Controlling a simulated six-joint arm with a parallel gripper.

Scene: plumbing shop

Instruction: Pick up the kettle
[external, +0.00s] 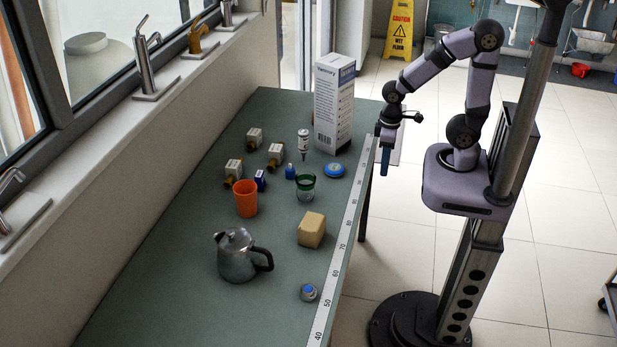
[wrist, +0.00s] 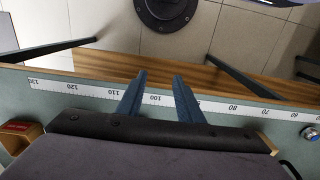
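The kettle (external: 236,262) is a dull metal pot with a lid, a spout to the left and a black handle to the right. It stands upright on the green worktop (external: 185,275), toward the near end. My gripper (external: 386,160) hangs at the table's right edge near the tall box, well away from the kettle. In the wrist view my gripper (wrist: 159,77) has its two blue fingers apart, with nothing between them. A dark curved piece at the wrist view's lower right corner may be the kettle's handle; I cannot tell.
An orange cup (external: 245,199) stands behind the kettle, a tan block (external: 311,230) to its right, and a small blue-topped item (external: 309,292) nearer. A green-rimmed glass (external: 305,188), several small fittings and a tall white box (external: 333,105) stand farther back. A ruler strip (external: 345,235) lines the edge.

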